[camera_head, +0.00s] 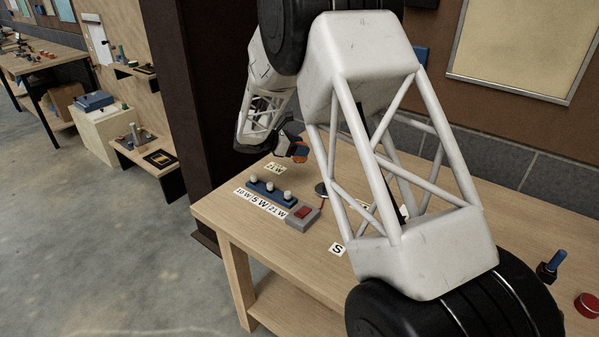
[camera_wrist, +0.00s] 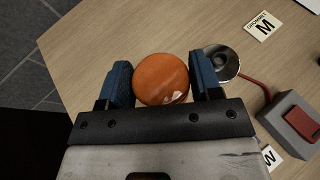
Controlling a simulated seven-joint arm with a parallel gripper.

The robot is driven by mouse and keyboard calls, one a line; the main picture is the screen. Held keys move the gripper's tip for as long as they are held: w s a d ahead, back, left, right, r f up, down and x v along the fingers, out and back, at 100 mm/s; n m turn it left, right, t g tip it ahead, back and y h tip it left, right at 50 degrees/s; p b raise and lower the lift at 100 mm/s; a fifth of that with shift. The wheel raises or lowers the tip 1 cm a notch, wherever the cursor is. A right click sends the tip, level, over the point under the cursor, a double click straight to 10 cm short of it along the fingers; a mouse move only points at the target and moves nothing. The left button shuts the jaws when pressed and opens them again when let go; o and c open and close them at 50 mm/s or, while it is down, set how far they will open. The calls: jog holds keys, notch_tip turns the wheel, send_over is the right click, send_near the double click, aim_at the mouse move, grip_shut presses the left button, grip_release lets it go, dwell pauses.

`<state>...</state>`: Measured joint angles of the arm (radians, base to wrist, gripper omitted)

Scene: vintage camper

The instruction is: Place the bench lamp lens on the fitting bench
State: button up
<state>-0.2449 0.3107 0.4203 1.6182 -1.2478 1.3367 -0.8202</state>
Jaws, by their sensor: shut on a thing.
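The lamp lens is an orange, round, glossy disc (camera_wrist: 161,79). In the wrist view it sits between the two blue fingers of my gripper (camera_wrist: 162,82), which is shut on it. In the head view the orange lens (camera_head: 300,153) shows at the gripper (camera_head: 294,148) near the back left of the wooden fitting bench (camera_head: 330,262). The bench top (camera_wrist: 110,30) lies below the lens in the wrist view. I cannot tell whether the lens touches the bench or hangs above it.
A round metal lamp base (camera_wrist: 222,60) is wired to a grey box with a red switch (camera_wrist: 303,122), right of my gripper. A blue bulb holder (camera_head: 270,193) with white bulbs stands near the front left. My arm hides the bench middle. A red button (camera_head: 587,304) is far right.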

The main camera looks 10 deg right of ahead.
jog(key=shift+f, duration=2.35)
jog(key=shift+f, duration=1.9)
jog(key=shift+f, duration=0.15)
jog(key=o, duration=0.9)
jog(key=shift+r, duration=0.2)
jog(key=v, duration=1.2)
